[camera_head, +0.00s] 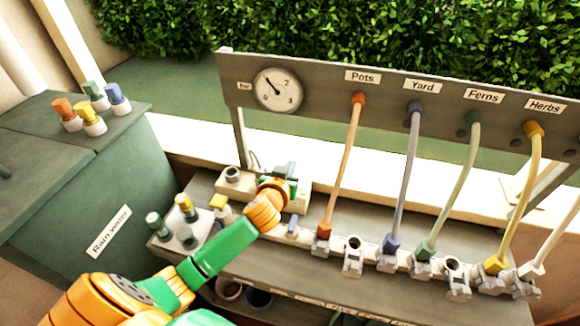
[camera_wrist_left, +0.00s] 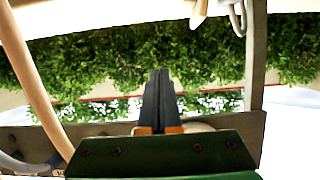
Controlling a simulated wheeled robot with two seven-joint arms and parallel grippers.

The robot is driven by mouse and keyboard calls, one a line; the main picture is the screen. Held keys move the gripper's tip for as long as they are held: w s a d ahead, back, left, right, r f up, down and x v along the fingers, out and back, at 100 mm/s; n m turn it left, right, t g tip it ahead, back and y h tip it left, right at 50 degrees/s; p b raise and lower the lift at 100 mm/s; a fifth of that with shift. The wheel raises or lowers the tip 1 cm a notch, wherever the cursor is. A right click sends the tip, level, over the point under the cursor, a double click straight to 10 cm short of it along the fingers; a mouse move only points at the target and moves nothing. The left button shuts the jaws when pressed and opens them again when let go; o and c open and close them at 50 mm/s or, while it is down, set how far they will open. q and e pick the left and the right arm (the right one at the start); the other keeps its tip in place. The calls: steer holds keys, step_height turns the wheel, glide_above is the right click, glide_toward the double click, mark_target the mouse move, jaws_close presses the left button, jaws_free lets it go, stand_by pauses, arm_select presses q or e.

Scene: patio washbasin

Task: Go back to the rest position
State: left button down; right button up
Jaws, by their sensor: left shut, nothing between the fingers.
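My left gripper (camera_head: 290,172) reaches over the grey bench (camera_head: 335,228), in front of the board (camera_head: 325,95) with the gauge. It is partly hidden by my own wrist in the head view. In the left wrist view its two dark fingers (camera_wrist_left: 160,75) are pressed together with nothing between them. My right gripper is not in view.
An orange hose (camera_head: 341,170) stands just right of my left gripper, with several other hoses further right. Small bottles on a white tray (camera_head: 205,222) stand left of my forearm. A green rain water tank (camera_head: 140,190) is at the left.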

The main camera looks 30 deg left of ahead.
arm_select(q)
steer(key=s+d+f+m+g+h, duration=0.1)
steer(key=s+d+f+m+g, duration=0.2)
steer(key=s, duration=0.6)
steer(key=s+d+f+g+h, duration=0.2)
steer(key=s+d+f+g, duration=0.15)
steer(key=s, duration=0.55)
steer(key=s+d+f+m+g+h, duration=0.1)
steer(key=s+d+f+m+g, duration=0.2)
steer(key=s, duration=0.6)
steer(key=s+f+n+g+b, duration=0.1)
steer(key=s+f+g+b, duration=0.2)
steer(key=f, duration=2.1)
steer(key=s+a+f+b, duration=0.2)
steer(key=s+f+b, duration=0.1)
steer(key=s+f, duration=0.7)
steer(key=shift+s+a, duration=0.4)
steer(key=shift+s, duration=0.35)
